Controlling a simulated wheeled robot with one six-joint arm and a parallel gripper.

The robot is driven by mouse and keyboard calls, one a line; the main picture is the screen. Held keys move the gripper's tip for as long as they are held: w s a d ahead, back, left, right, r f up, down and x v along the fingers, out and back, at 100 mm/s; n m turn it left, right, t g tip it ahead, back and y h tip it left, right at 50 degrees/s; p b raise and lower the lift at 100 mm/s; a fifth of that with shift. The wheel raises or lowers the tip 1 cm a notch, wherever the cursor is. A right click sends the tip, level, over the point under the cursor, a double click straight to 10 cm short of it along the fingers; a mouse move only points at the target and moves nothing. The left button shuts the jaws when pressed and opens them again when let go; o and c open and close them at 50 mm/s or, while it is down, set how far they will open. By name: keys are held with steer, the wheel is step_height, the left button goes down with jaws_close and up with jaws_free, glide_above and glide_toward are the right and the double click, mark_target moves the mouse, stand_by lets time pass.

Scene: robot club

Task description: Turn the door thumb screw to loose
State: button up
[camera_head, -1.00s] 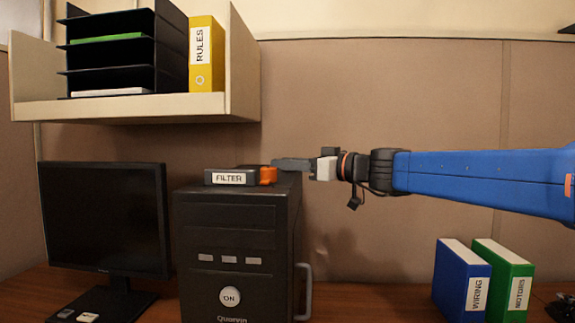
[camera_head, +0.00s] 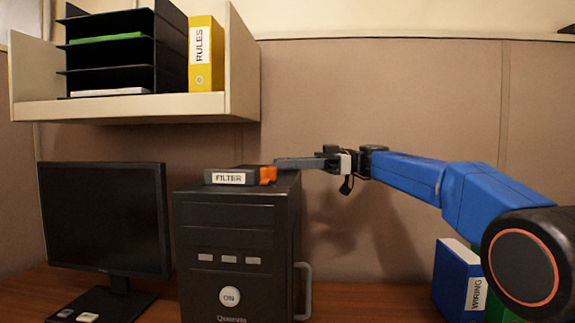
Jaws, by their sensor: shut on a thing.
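An orange knob (camera_head: 267,176), which looks like the door thumb screw, sits at the right end of the dark box labelled FILTER (camera_head: 229,177). The box lies on top of a black computer tower (camera_head: 229,211). My gripper (camera_head: 278,163) reaches in level from the right, its dark fingers ending at the orange knob. It is shut on the knob. The fingers cover part of the knob, and its exact angle is too small to read.
A monitor (camera_head: 103,219) stands left of the tower. A shelf (camera_head: 140,107) with a yellow RULES binder (camera_head: 206,55) hangs above. A blue WIRING binder (camera_head: 455,275) stands at the right, partly behind my arm. Desk between tower and binders is clear.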

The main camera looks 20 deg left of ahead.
steer(key=shift+n+g+h, duration=1.1)
steer(key=shift+g, duration=0.2)
steer(key=shift+h, duration=0.3)
steer(key=o, duration=1)
steer(key=shift+o, duration=0.2)
steer(key=v, duration=0.7)
steer(key=shift+w, duration=0.25)
steer(key=shift+d+f, duration=0.1)
steer(key=shift+d, duration=0.05)
